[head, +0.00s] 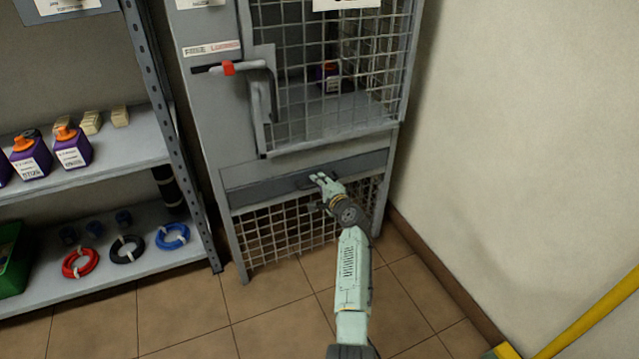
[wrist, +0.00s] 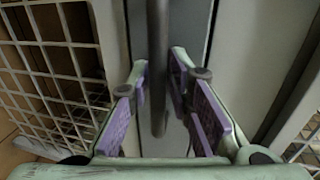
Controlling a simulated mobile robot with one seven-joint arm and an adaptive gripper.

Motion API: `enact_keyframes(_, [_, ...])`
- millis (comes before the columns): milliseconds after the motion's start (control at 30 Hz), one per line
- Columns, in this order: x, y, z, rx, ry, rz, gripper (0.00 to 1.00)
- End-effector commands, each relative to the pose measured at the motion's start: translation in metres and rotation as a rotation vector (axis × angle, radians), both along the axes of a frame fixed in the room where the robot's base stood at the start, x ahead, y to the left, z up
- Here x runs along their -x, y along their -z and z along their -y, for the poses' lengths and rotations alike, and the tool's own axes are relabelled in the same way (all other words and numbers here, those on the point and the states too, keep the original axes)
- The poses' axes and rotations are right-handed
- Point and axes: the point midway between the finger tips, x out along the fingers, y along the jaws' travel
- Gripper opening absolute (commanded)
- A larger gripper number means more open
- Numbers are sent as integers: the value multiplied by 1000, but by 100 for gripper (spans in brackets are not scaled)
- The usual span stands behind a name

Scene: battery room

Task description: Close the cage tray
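The cage tray (head: 258,182) is a grey drawer front low in the metal cage, below the mesh door. It looks about flush with the cage frame; I cannot tell whether a small gap is left. Its dark bar handle (head: 302,182) is partly hidden by my gripper (head: 320,181). In the wrist view, the handle (wrist: 158,60) runs between my two purple-padded fingers (wrist: 162,78). The fingers are apart, one on each side of the bar, and do not appear clamped on it.
The mesh door (head: 330,75) above has a lever with a red catch (head: 228,68). A shelf (head: 110,160) with purple bottles and coiled cables stands at left. A plain wall (head: 520,150) is close at right. Tiled floor (head: 190,315) lies clear in front.

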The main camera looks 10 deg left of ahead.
Motion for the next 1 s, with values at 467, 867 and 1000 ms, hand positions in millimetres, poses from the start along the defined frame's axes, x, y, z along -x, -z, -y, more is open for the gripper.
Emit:
enact_keyframes(467, [46, -11, 34, -1, 2, 0, 20])
enact_keyframes(867, [59, -16, 43, 0, 0, 0, 20])
enact_keyframes(1000, [59, -16, 43, 0, 0, 0, 20])
